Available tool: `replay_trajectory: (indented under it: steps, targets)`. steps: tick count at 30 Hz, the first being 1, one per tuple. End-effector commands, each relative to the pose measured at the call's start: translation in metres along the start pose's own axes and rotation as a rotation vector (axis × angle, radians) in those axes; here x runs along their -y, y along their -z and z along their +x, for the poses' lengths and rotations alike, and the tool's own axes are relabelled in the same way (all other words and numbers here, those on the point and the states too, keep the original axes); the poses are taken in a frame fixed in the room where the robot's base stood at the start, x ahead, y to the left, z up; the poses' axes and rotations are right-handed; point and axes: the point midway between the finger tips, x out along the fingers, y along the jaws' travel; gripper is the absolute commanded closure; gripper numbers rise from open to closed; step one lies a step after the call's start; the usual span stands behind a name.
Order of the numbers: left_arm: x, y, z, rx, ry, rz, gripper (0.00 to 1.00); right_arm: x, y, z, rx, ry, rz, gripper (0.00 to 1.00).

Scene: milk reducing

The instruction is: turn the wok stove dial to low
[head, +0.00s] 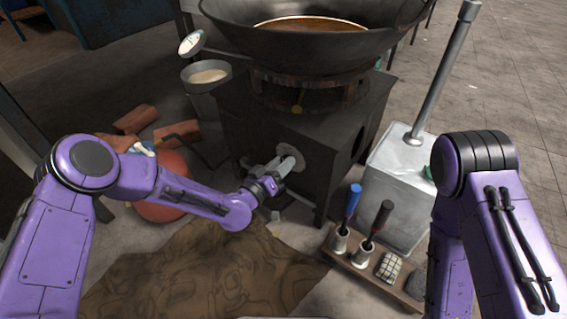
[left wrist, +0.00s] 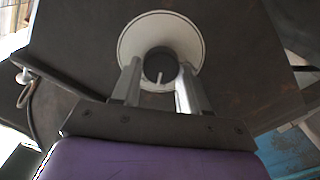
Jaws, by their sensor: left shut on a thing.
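The wok stove (head: 320,135) is a dark box with a large wok (head: 310,45) on top. Its dial (head: 287,165) has a pale round plate on the front face. In the left wrist view the white plate (left wrist: 190,32) surrounds a dark round knob (left wrist: 159,66) with a light pointer mark towards the bottom of the picture. My left gripper (head: 282,166) is shut on the knob, one finger on each side, as the left wrist view also shows (left wrist: 158,82). The fingers partly hide the dial in the head view. My right arm is at the right; its gripper is out of view.
A metal box (head: 395,170) with an upright pipe stands right of the stove. A wooden rack (head: 350,262) with blue- and black-handled tools is in front. A red round tank (head: 160,185) and bricks lie left. A brown cloth (head: 205,275) covers the front floor.

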Motion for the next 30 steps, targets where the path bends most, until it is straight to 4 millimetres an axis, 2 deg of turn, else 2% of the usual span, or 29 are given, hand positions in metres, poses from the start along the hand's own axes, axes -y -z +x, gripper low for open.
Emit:
replay_trajectory:
  steps: [10,25,26,27,28,30]
  targets:
    - [-0.0025,-0.005,-0.0015,0.012,-0.006,-0.131,0.86,0.002,-0.0039,-0.0041,0.021,0.008,0.0,0.57]
    - [-0.0038,-0.0066,-0.0015,0.016,-0.008,-0.149,0.86,0.0022,-0.0045,-0.0043,0.024,0.009,0.0,0.57]
    - [-0.0039,-0.0067,-0.0014,0.016,-0.009,-0.149,0.5,0.0022,-0.0045,-0.0043,0.024,0.009,0.0,0.57]
    - [-0.0039,-0.0066,-0.0013,0.016,-0.009,-0.149,0.37,0.0022,-0.0044,-0.0043,0.024,0.009,0.0,0.57]
    - [-0.0036,-0.0062,-0.0012,0.015,-0.008,-0.149,0.31,0.0021,-0.0044,-0.0043,0.024,0.009,0.0,0.57]
    - [-0.0026,-0.0049,-0.0011,0.012,-0.006,-0.148,0.31,0.0021,-0.0045,-0.0043,0.024,0.009,-0.001,0.57]
